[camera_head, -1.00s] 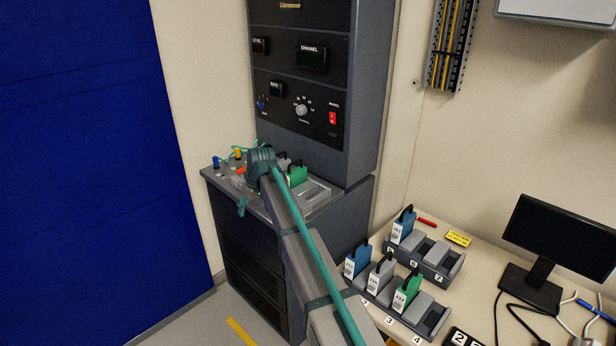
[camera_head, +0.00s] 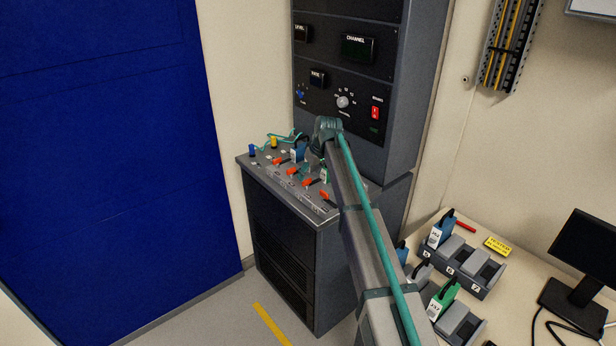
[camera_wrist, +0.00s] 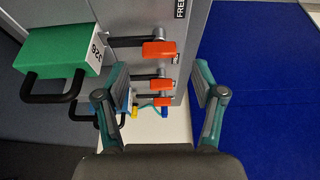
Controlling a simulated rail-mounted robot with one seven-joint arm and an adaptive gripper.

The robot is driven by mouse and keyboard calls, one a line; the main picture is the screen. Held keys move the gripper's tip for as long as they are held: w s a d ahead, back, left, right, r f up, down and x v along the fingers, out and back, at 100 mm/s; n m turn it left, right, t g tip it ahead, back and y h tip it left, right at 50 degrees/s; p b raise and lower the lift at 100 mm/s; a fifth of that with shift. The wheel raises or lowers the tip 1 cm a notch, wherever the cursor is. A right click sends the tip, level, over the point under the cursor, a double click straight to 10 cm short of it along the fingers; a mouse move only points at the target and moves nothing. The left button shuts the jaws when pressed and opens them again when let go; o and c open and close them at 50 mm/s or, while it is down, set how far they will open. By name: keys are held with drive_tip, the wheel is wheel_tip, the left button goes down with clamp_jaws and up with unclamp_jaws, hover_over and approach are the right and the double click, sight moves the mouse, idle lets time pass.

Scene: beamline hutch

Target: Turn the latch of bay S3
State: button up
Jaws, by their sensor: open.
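Several orange-handled latches lie in a row on the sloped console top (camera_head: 262,172); one latch (camera_head: 309,182) is near its middle. I cannot read the bay labels, so I cannot tell which is S3. The gripper is open and empty; contact with a latch cannot be made out. A green module (camera_wrist: 62,52) stands left of the nearest latch. In the head view my wrist largely hides the gripper.
A blue module (camera_head: 299,154) and cable plugs (camera_head: 274,142) occupy the console's back left. The instrument rack (camera_head: 345,75) rises behind. A side bench holds module trays (camera_head: 470,275) and a monitor (camera_head: 585,255). A blue door (camera_head: 110,150) is at left.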

sight(307, 180)
drive_tip(key=shift+p+x, duration=0.4)
drive_tip(key=shift+x, duration=1.55)
drive_tip(key=shift+d, duration=0.1)
drive_tip(key=shift+c, duration=0.2)
drive_tip(key=c, duration=1.1)
